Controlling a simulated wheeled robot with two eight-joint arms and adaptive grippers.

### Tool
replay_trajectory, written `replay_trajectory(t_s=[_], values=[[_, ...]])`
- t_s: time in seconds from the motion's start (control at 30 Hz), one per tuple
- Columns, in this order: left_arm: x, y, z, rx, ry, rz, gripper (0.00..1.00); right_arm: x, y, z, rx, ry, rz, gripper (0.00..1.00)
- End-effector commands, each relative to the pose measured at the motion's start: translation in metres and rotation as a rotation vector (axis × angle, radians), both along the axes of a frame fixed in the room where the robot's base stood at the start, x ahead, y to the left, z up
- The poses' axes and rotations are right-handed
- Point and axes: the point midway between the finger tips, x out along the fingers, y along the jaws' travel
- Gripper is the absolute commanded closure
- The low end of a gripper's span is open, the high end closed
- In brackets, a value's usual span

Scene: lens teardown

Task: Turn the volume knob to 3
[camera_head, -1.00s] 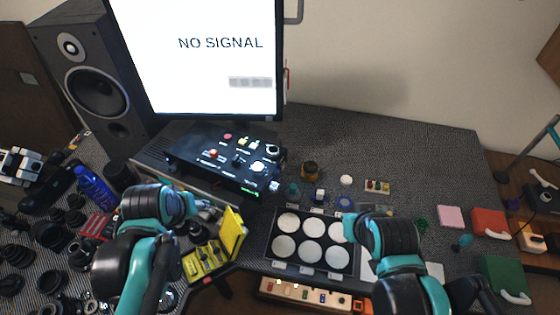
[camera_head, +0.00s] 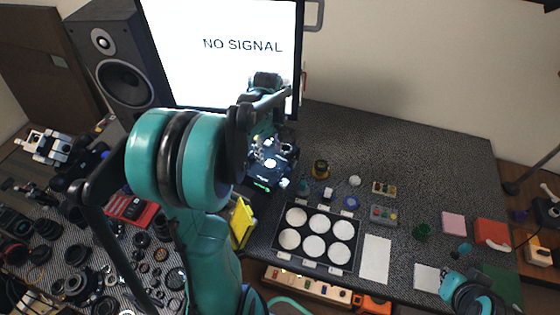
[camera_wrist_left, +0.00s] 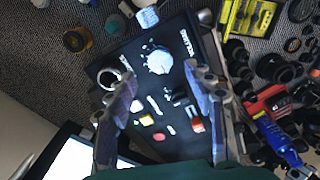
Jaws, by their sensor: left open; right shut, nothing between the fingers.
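The black control box (camera_wrist_left: 150,100) fills the middle of the left wrist view, with lettering reading VOLUME along its right side. A large pale round knob (camera_wrist_left: 159,61) stands on it beside that lettering. The box's lit front part shows in the head view (camera_head: 262,184); my left arm hides the rest. My left gripper (camera_wrist_left: 162,84) is open over the box, its two fingers apart with the pale knob beyond the gap between them. Contact with the knob cannot be told. The knob's marks are too small to read. Of my right arm, only a link shows at the bottom right.
The monitor (camera_head: 225,55) stands behind the box, a speaker (camera_head: 122,80) to its left. A yellow case (camera_head: 241,222) and a tray of pale discs (camera_head: 283,258) lie in front and to the right. Lens parts crowd the left; bare mat lies at the back right.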

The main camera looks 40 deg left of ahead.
Motion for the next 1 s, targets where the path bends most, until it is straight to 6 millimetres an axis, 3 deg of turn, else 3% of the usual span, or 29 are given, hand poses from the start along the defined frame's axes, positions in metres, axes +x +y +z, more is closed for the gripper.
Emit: replay_trajectory(t_s=[0.1, 0.3, 0.67, 0.7, 0.9, 1.0], values=[[0.001, 0.0, -0.024, 0.0, -0.001, -0.002, 0.47, 0.0, 0.0, -0.008, 0.0, 0.0, 0.0, 1.0], [0.0, 0.0, -0.05, 0.001, -0.001, -0.003, 0.47, 0.0, 0.0, -0.014, 0.0, 0.0, 0.0, 1.0], [0.0, -0.001, -0.057, 0.001, -0.002, -0.004, 0.47, 0.0, 0.0, -0.015, 0.0, 0.0, 0.0, 1.0], [0.0, -0.001, -0.057, 0.001, -0.001, -0.004, 0.5, 0.0, 0.0, -0.015, 0.0, 0.0, 0.0, 1.0], [0.0, -0.001, -0.057, 0.001, -0.002, -0.004, 0.97, 0.0, 0.0, -0.015, 0.0, 0.0, 0.0, 1.0], [0.0, -0.001, -0.057, 0.001, -0.002, -0.005, 0.97, 0.0, 0.0, -0.015, 0.0, 0.0, 0.0, 1.0]])
